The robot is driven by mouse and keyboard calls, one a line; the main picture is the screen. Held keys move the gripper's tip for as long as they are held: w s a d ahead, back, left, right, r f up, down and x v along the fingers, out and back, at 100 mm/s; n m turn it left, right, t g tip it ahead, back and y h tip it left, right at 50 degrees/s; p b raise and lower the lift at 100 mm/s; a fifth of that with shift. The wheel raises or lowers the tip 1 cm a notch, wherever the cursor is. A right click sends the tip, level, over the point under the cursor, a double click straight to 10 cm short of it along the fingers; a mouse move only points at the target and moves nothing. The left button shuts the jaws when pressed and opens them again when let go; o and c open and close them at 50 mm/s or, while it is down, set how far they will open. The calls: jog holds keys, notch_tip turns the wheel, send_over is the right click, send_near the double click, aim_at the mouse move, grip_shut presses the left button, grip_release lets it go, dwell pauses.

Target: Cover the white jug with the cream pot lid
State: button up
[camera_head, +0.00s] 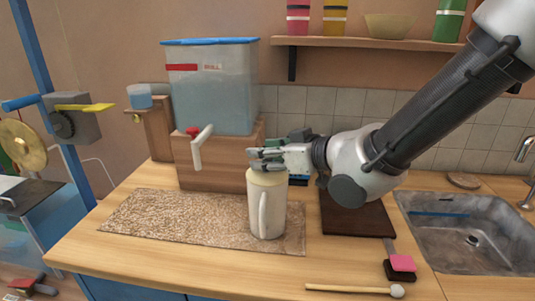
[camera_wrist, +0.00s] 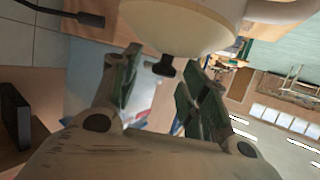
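The white jug (camera_head: 268,212) stands upright on the speckled mat, its handle toward the camera; part of it also shows at the top of the wrist view (camera_wrist: 283,11). The cream pot lid (camera_head: 260,182) sits on the jug's mouth, its top partly hidden by my gripper. In the wrist view the lid (camera_wrist: 180,30) shows as a cream dome with a dark knob (camera_wrist: 163,67). My gripper (camera_head: 262,160) is just above the lid. In the wrist view its fingers (camera_wrist: 160,75) are apart on either side of the knob, with gaps visible, holding nothing.
A large water container (camera_head: 212,90) on a wooden box (camera_head: 212,165) with a white tap (camera_head: 198,150) stands behind the jug. The speckled mat (camera_head: 160,218) is clear to the left. A dark board (camera_head: 350,218), pink sponge (camera_head: 403,263), mallet (camera_head: 350,289) and sink (camera_head: 468,235) lie right.

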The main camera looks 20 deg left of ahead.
jog(key=v, duration=0.7)
jog(key=shift+d, duration=0.25)
jog(key=shift+d, duration=0.1)
